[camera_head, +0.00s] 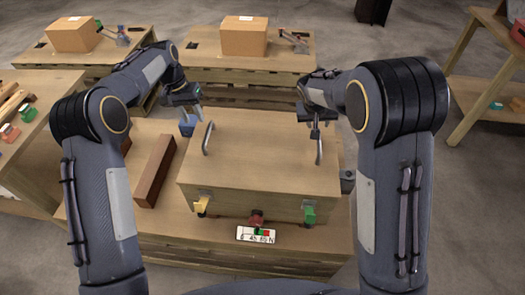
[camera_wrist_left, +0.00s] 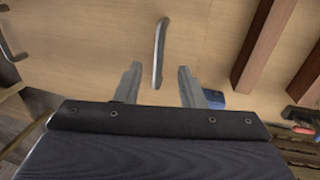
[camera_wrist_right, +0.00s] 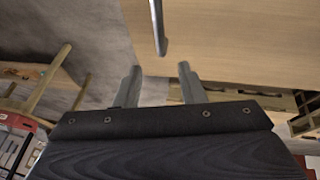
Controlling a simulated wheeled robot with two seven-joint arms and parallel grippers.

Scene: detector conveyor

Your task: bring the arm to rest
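My left gripper (camera_head: 192,110) is open and empty near the left metal handle (camera_head: 208,138) of a wooden box (camera_head: 262,150). In the left wrist view the same handle (camera_wrist_left: 159,50) stands in line with the gap between the open fingers (camera_wrist_left: 158,70), touching neither. My right gripper (camera_head: 314,126) is by the right handle (camera_head: 319,150). In the right wrist view its fingers (camera_wrist_right: 158,70) are open and empty, and that handle (camera_wrist_right: 158,28) lies just beyond the fingertips, in line with the gap. The box sits on a wooden table, its front facing my body.
A brown bar (camera_head: 155,170) and a blue object (camera_head: 187,126) lie left of the box. Tables with cardboard boxes (camera_head: 243,37) stand behind.

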